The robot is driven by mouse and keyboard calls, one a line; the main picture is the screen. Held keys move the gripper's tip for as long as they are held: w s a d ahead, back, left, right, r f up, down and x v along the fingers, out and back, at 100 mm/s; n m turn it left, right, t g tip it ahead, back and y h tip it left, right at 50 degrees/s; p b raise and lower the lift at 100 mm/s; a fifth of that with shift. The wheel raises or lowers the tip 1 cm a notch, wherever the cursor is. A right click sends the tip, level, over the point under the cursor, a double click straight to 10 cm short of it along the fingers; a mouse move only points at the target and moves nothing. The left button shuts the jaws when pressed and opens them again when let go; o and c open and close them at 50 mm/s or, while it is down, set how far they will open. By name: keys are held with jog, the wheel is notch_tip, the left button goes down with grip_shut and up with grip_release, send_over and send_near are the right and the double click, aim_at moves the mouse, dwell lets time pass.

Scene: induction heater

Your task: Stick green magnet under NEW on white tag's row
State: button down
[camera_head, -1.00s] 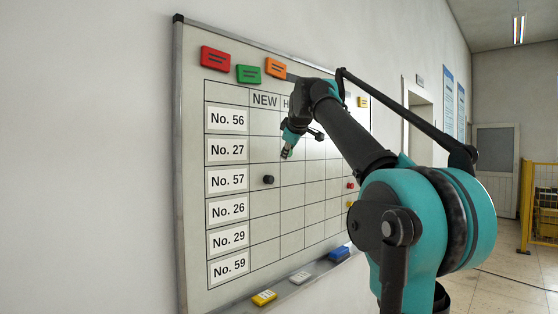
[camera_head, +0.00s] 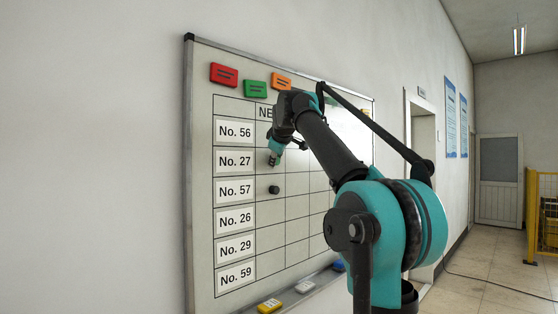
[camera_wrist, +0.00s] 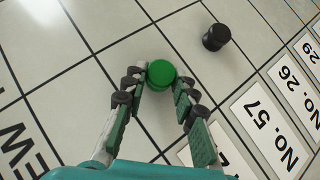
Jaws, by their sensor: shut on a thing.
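My gripper (camera_wrist: 160,84) is shut on the green magnet (camera_wrist: 161,74), a round disc between its fingertips in the wrist view. In the head view my gripper (camera_head: 273,160) is in front of the NEW column, level with the No. 27 row; the green magnet cannot be made out there. I cannot tell whether the magnet touches the board. The NEW heading (camera_head: 264,112) is partly covered by my arm. The row tags are white, among them No. 56 (camera_head: 235,129), No. 27 (camera_head: 235,160) and No. 57 (camera_head: 235,190).
A black magnet (camera_head: 274,190) sits in the NEW column on the No. 57 row, close to my gripper. Red (camera_head: 223,74), green (camera_head: 255,89) and orange (camera_head: 281,81) tags are at the board's top. A ledge below holds yellow (camera_head: 269,306), white (camera_head: 305,287) and blue (camera_head: 339,265) items.

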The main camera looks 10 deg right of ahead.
jog(key=shift+w+a, duration=0.15)
jog(key=shift+w, duration=0.05)
dwell(0.6)
jog(key=c, duration=1.1)
grip_release()
jog(key=shift+c, duration=0.2)
jog(key=v, duration=1.2)
jog(key=s+d+f+m+g, duration=0.1)
jog(key=s+f+m, duration=0.1)
jog(key=f, duration=1.1)
jog(key=s+d+f+m+g, duration=0.1)
jog(key=f+m+g, duration=0.1)
jog(key=f, duration=1)
jog(key=s+d+f+m+g, duration=0.1)
jog(key=s+d+f+m, duration=0.1)
jog(key=f, duration=1.1)
jog(key=s+f+m+g, duration=0.2)
jog(key=s+f, duration=1.1)
jog(key=f, duration=0.2)
jog(key=s+f+m+g, duration=0.1)
jog(key=s+f+m, duration=0.2)
jog(key=s+f, duration=1)
notch_tip(320, 180, down, 3)
jog(key=shift+d+f+g, duration=0.1)
jog(key=shift+d+g, duration=0.3)
